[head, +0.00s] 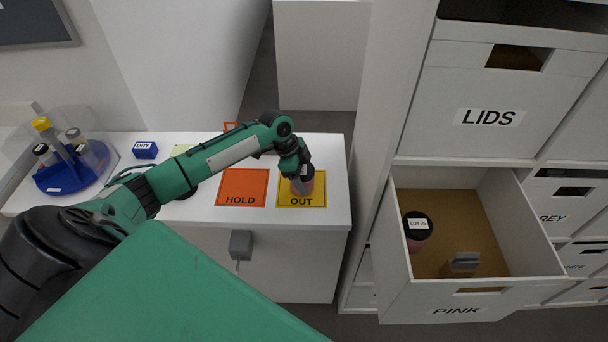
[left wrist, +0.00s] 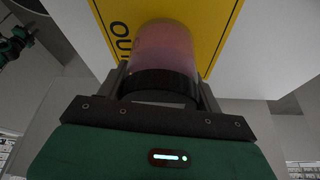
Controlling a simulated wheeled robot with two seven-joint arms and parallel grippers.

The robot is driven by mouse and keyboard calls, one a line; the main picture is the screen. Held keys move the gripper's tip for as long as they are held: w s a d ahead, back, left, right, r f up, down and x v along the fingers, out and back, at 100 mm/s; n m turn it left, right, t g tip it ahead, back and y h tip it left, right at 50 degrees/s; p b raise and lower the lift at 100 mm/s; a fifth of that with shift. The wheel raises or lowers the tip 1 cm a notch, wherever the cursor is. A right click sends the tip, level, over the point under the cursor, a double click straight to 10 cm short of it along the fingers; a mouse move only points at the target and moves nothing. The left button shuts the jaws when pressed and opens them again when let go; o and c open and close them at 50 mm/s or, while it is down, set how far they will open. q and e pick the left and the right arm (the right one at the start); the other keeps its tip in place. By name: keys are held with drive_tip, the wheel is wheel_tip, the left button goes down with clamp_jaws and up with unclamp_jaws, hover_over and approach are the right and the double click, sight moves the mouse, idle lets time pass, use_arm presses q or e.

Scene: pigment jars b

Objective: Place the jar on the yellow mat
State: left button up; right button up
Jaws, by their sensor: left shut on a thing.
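The jar (head: 303,184), with pink contents and a black lid, is at the yellow mat (head: 315,201) marked OUT, on the white counter. My left gripper (head: 301,172) is shut on the jar from above, around its lid end. In the left wrist view the jar (left wrist: 165,47) sits between the fingers (left wrist: 160,85), with the yellow mat (left wrist: 113,14) behind its far end. I cannot tell whether the jar's base touches the mat. My right gripper does not show.
An orange mat (head: 241,187) marked HOLD lies left of the yellow one. A blue DRY box (head: 145,150) and a blue carousel (head: 62,178) with jars stand farther left. An open PINK drawer (head: 470,225) at right holds another black-lidded jar (head: 417,232) and a grey-topped block (head: 463,263).

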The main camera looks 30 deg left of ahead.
use_arm(q)
drive_tip(key=o, duration=1.1)
drive_tip(key=shift+c, duration=0.2)
drive_tip(key=shift+a+r, duration=0.15)
drive_tip(key=shift+r, duration=0.2)
drive_tip(key=b+v, duration=0.2)
drive_tip(key=v, duration=0.9)
drive_tip(key=shift+r, duration=0.15)
drive_tip(key=shift+s, duration=0.1)
